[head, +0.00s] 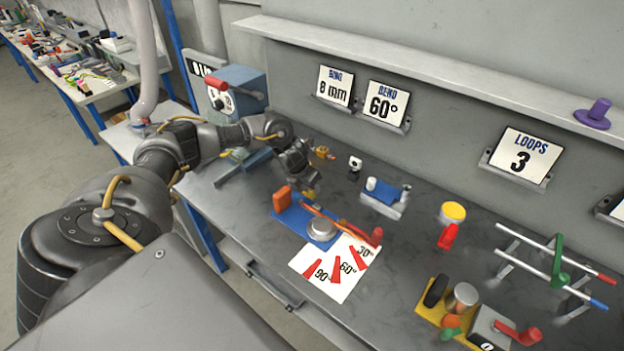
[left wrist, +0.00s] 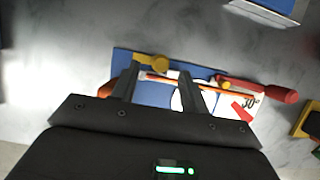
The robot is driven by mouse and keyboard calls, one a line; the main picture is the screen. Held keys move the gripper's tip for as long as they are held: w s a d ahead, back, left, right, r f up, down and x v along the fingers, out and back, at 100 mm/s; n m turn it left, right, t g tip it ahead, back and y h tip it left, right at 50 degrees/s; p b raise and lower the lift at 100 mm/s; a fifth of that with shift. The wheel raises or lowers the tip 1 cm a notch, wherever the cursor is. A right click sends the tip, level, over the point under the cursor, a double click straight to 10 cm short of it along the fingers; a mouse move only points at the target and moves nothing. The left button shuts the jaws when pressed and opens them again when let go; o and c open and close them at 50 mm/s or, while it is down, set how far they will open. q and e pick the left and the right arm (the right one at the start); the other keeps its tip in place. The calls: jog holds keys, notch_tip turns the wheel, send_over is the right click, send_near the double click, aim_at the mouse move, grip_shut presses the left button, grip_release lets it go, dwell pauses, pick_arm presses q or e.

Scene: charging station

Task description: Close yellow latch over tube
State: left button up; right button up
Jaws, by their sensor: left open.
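The blue bending base (head: 290,217) lies on the bench with an orange block (head: 283,198), a round silver die (head: 321,229) and a red-handled lever (head: 375,238). In the left wrist view a thin orange tube (left wrist: 226,91) runs across the base (left wrist: 125,57). The yellow latch (left wrist: 157,63) shows there at the far edge of the base, just beyond my fingertips. My left gripper (head: 312,188) is above the base; in the left wrist view its fingers (left wrist: 157,76) are apart with nothing clearly held between them. Whether they touch the latch is unclear. My right gripper is out of view.
A white angle card (head: 330,268) lies in front of the base. A blue-and-grey fixture (head: 383,194) and a yellow-topped post (head: 452,212) stand to the right. A rod rack (head: 535,253) and yellow tool block (head: 433,312) are farther right. The wall (head: 400,60) bounds the back.

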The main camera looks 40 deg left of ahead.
pick_arm(q)
jog(key=shift+x, duration=2.4)
grip_shut()
